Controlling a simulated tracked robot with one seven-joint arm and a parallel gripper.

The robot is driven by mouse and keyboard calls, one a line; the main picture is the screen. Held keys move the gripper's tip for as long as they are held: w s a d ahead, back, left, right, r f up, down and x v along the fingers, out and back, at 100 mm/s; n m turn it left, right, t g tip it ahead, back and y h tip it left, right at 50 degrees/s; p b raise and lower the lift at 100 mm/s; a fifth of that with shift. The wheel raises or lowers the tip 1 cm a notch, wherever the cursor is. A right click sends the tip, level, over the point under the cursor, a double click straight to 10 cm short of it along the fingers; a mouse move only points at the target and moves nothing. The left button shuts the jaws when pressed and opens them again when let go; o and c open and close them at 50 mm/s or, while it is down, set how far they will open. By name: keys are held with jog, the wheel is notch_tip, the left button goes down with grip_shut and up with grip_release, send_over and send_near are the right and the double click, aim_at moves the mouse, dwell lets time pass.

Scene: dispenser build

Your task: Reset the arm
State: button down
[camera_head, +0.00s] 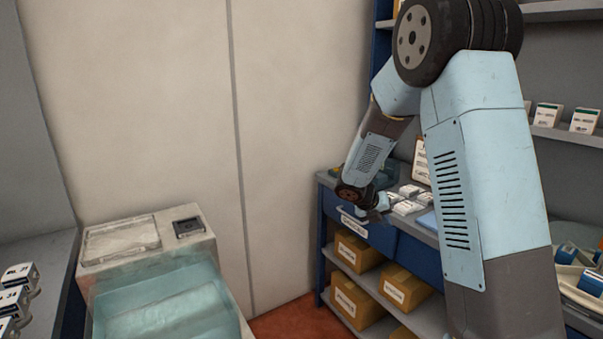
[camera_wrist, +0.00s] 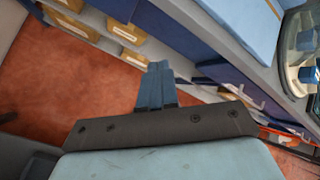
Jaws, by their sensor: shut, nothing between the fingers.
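My gripper (camera_wrist: 158,70) shows in the wrist view as two blue fingers pressed together, with nothing between them. Below the fingers I see the dark wrist plate and pale blue casing. In the head view my arm (camera_head: 462,160) rises at the right and bends over, and its far end reaches down to the left in front of the blue counter (camera_head: 408,248). My gripper is small and partly hidden there, close to the counter's front edge; I cannot tell whether it touches it.
More small boxes (camera_head: 584,120) stand on the wall shelf at right. A machine with a teal front (camera_head: 165,295) stands at lower left.

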jog(key=s+d+r+m+y, duration=0.2)
jog(key=s+r+m+y, duration=0.1)
jog(key=s+r+m, duration=1.3)
jog(key=s+a+r+m+t+y, duration=0.1)
jog(key=s+a+r+m+y, duration=0.1)
jog(key=s+m, duration=0.6)
jog(key=s+a+r+m+y, duration=0.2)
jog(key=s+m, duration=0.6)
jog(key=s, duration=0.4)
jog(key=shift+a+m+t, duration=0.4)
jog(key=shift+a, duration=0.05)
